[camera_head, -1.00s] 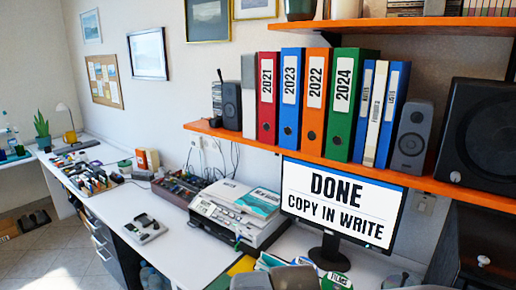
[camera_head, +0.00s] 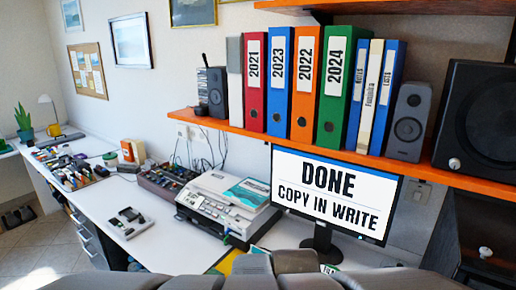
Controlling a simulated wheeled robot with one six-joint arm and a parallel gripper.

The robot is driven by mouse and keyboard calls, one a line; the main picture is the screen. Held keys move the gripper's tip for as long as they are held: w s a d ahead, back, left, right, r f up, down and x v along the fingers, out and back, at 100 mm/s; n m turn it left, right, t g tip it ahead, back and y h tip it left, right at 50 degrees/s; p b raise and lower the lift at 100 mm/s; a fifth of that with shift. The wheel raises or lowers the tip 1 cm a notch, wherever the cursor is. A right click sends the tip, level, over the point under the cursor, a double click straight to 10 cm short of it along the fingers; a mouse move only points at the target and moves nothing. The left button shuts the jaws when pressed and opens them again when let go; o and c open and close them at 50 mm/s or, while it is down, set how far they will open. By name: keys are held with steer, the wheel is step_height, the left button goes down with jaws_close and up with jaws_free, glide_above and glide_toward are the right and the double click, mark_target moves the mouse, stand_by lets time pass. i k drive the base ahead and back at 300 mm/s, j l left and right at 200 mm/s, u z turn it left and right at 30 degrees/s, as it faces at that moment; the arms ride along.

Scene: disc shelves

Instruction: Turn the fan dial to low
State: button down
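I cannot make out a fan or a fan dial in this view. A small light round knob (camera_head: 485,252) shows on a dark unit at the lower right, but I cannot tell what it belongs to. Another small round knob (camera_head: 454,164) is on the lower left of the large black speaker (camera_head: 490,115) on the orange shelf. No gripper fingers are visible. Grey rounded parts along the bottom edge look like my own body.
A white desk (camera_head: 165,250) runs along the wall, with a printer (camera_head: 228,203), a monitor (camera_head: 335,195) reading "DONE COPY IN WRITE" and small items on it. Above, the orange shelf (camera_head: 300,150) holds binders and speakers. Open floor (camera_head: 45,250) shows at the lower left.

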mark_target(485, 253)
steer(key=z, duration=2.05)
